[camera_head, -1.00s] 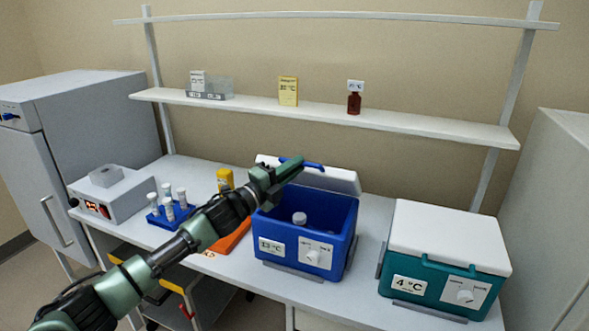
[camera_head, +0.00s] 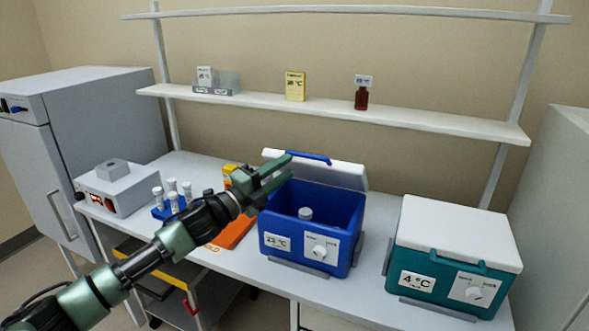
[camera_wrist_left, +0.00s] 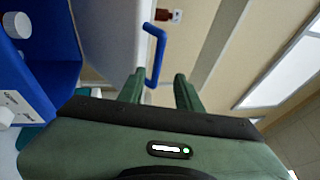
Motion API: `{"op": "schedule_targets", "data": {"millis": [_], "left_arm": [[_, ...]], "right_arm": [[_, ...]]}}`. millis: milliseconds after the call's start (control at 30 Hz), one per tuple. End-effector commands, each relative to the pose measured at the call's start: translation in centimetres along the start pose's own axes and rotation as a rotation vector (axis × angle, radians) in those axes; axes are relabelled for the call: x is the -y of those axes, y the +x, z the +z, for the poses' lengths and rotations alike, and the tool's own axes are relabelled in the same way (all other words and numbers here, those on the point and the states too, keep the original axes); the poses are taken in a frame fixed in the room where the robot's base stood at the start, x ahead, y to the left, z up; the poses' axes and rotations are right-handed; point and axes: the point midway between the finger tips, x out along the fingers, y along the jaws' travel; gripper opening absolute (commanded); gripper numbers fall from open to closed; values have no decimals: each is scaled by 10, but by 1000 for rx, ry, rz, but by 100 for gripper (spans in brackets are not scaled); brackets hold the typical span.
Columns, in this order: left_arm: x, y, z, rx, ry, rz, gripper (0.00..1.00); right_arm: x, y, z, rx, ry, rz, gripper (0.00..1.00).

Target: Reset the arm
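My left gripper (camera_head: 290,168) is open and empty in the head view, above the left side of the blue cooler box (camera_head: 281,241). Its two green fingers are spread apart. The box's white lid (camera_head: 345,174) stands open, with a blue handle (camera_head: 308,157) on its edge. In the left wrist view the fingers (camera_wrist_left: 160,90) are apart, and the blue handle (camera_wrist_left: 155,58) shows beyond them, not gripped. A white-capped item (camera_head: 305,213) sits inside the box. My right gripper is not in view.
A teal cooler box (camera_head: 440,274) with its white lid closed stands at right. A blue rack (camera_head: 158,211) of white-capped tubes and a grey device (camera_head: 118,190) are at left. An orange item (camera_head: 236,232) lies beside the blue box. A shelf (camera_head: 430,124) runs above.

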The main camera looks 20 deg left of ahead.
Motion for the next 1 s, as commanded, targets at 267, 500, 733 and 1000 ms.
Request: {"op": "schedule_targets", "data": {"millis": [267,500,733,1000], "left_arm": [[1,-19,0,-1,0,-1,34],[1,-19,0,0,0,-1,34],[-5,-19,-4,5,-20,8,34],[-120,-59,-81,208,-454,230,34]], "right_arm": [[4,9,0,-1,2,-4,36],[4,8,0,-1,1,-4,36],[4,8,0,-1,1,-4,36],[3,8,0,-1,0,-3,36]]}}
